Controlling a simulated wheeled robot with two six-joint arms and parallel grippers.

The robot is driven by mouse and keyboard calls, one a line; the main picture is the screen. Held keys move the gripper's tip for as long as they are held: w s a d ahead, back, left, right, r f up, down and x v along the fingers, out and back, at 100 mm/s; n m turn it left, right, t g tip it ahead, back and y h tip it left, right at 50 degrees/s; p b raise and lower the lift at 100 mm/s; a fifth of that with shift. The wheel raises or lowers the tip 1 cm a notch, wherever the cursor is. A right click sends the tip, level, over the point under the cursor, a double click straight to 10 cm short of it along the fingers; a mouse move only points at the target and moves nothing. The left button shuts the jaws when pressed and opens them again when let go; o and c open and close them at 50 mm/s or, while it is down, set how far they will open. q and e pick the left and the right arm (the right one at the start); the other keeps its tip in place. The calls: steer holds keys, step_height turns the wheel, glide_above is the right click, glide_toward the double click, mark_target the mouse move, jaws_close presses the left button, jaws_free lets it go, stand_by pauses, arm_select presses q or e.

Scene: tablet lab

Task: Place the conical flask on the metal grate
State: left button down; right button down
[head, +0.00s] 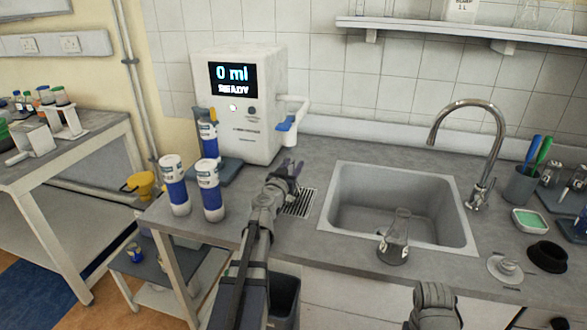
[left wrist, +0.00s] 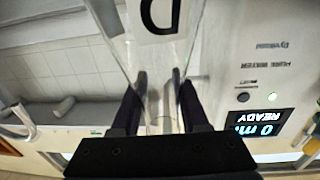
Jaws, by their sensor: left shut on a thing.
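My left gripper (head: 288,166) is in front of the white water dispenser, near the slotted metal grate (head: 300,203) in the counter. In the left wrist view the gripper (left wrist: 160,105) is shut on the neck of a clear conical flask (left wrist: 120,40) marked with a dark letter D. The view is upside down, and the flask widens away from the fingers. In the head view the held flask is hard to make out, and I cannot tell whether it touches the grate. Another conical flask (head: 395,240) stands at the sink's front edge. My right gripper's fingers are not visible.
Blue-and-white bottles (head: 210,190) stand left of my arm. The sink (head: 350,195) is right of the grate. A pen cup (head: 522,184) and small items fill the right counter.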

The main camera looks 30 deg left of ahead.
arm_select(q)
steer(key=shift+f, duration=0.2)
steer(key=shift+c, duration=2)
jaws_free()
steer(key=shift+r, duration=0.1)
